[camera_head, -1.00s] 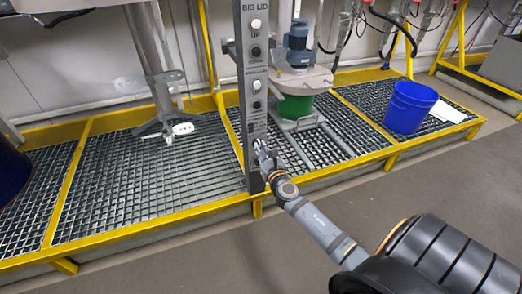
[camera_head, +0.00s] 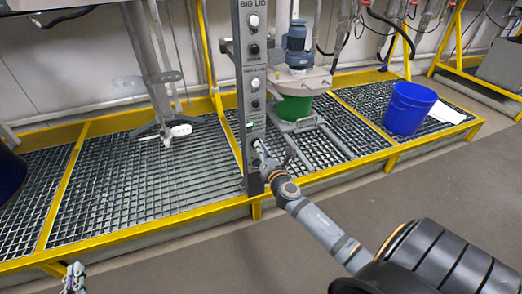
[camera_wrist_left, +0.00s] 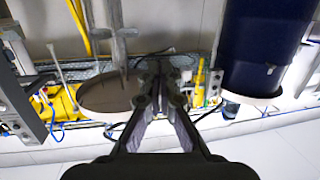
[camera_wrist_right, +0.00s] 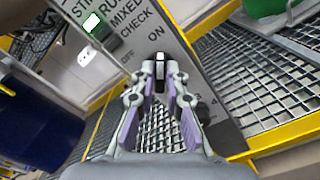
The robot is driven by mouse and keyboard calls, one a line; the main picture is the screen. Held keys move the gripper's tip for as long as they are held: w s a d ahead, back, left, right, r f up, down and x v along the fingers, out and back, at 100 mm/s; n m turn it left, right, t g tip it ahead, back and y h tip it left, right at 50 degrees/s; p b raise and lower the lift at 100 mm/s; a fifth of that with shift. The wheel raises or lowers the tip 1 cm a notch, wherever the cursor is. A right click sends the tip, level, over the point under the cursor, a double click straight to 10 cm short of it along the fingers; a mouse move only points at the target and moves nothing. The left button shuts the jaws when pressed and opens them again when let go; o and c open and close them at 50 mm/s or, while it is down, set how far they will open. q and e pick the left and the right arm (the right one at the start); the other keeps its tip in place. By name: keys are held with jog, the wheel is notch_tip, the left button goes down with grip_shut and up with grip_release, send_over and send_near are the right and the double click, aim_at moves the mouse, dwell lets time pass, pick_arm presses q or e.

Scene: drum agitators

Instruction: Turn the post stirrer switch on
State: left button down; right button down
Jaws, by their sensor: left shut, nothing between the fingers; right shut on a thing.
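The grey control post (camera_head: 253,90) stands upright at the middle of the head view, with "BIG LID" at its top. My right gripper (camera_head: 262,158) is at its lower part. In the right wrist view the right gripper (camera_wrist_right: 160,88) is shut on the black switch knob (camera_wrist_right: 160,72), which has a white mark. "OFF" and "ON" labels show on the panel (camera_wrist_right: 190,85) beside it, and the fingers hide part of the knob. A small lit indicator (camera_wrist_right: 91,22) shows higher up, greenish in the head view (camera_head: 249,125). My left gripper (camera_head: 73,278) is shut and empty at lower left.
A yellow-edged grating platform (camera_head: 150,185) runs behind the post. A green drum (camera_head: 293,107) with a motor and lid stands to the right, and a blue bucket (camera_head: 410,108) stands farther right. The grey floor (camera_head: 200,265) in front is open.

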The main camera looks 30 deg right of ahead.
pick_arm(q)
jog(key=shift+w+r+t, duration=0.15)
jog(key=shift+r+t, duration=0.15)
jog(key=shift+r, duration=0.25)
pick_arm(e)
jog(key=shift+f, duration=0.1)
jog(key=c, duration=1.4)
grip_release()
jog(key=v, duration=1.2)
jog(key=shift+m, duration=0.3)
